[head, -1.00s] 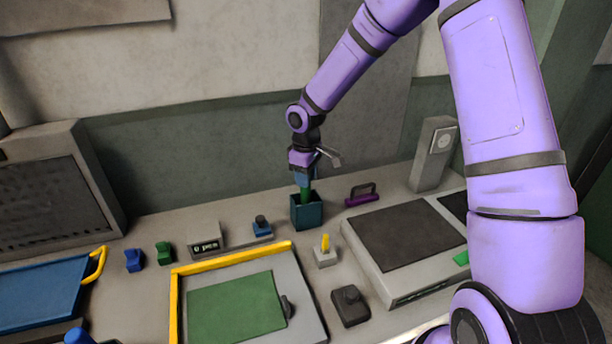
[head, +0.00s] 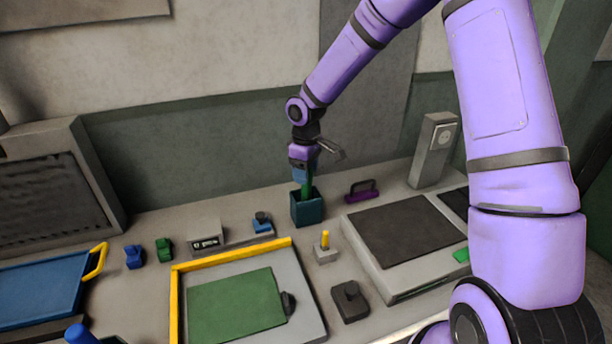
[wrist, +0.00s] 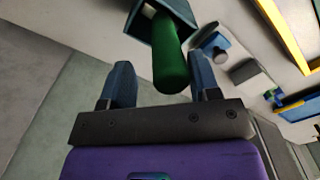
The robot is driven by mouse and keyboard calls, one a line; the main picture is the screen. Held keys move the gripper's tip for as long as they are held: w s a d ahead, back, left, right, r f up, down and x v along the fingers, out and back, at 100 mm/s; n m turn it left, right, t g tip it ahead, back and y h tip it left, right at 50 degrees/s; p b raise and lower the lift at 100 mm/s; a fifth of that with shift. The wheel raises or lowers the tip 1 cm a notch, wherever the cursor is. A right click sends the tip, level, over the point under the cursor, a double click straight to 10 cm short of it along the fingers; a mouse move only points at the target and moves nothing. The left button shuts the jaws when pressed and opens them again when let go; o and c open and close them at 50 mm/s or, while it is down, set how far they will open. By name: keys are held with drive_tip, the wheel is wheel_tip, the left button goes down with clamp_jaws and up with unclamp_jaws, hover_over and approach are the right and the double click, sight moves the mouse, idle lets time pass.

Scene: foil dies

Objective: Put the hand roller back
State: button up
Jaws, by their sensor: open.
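The hand roller shows as a green handle (head: 307,187) standing out of a dark teal open-topped holder (head: 307,211). Its lower part is hidden inside the holder. In the wrist view the green handle (wrist: 171,62) sits between my two blue fingers, with a pale part below it inside the holder (wrist: 178,12). My gripper (head: 303,173) is above the holder, pointing down. Its fingers (wrist: 164,70) are open on either side of the handle, with a gap visible on both sides.
A purple-handled tool (head: 361,190) lies right of the holder. A small blue block (head: 262,226) is to its left. A yellow-pegged block (head: 325,248), a yellow-edged tray (head: 180,310) and a grey machine (head: 405,232) stand in front. A tall grey post (head: 432,152) stands at the right.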

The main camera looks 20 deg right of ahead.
wheel_tip(320, 180, up, 12)
drive_tip(key=s+d+r+m+t+h, duration=0.1)
drive_tip(key=s+d+r+m, duration=0.1)
drive_tip(key=s+r, duration=0.5)
drive_tip(key=s+d+r+m+t+h, duration=0.1)
drive_tip(key=s+d+r+m, duration=0.1)
drive_tip(key=s+r, duration=0.55)
drive_tip(key=s+d+r+m+t+y, duration=0.1)
drive_tip(key=s+m, duration=0.1)
drive_tip(key=s, duration=0.8)
drive_tip(key=s+d+m+t+y, duration=0.1)
drive_tip(key=s+m+t, duration=0.1)
drive_tip(key=s, duration=0.7)
drive_tip(key=shift+s+d+r+m, duration=0.35)
drive_tip(key=shift+d+m, duration=0.05)
drive_tip(key=shift+m, duration=0.1)
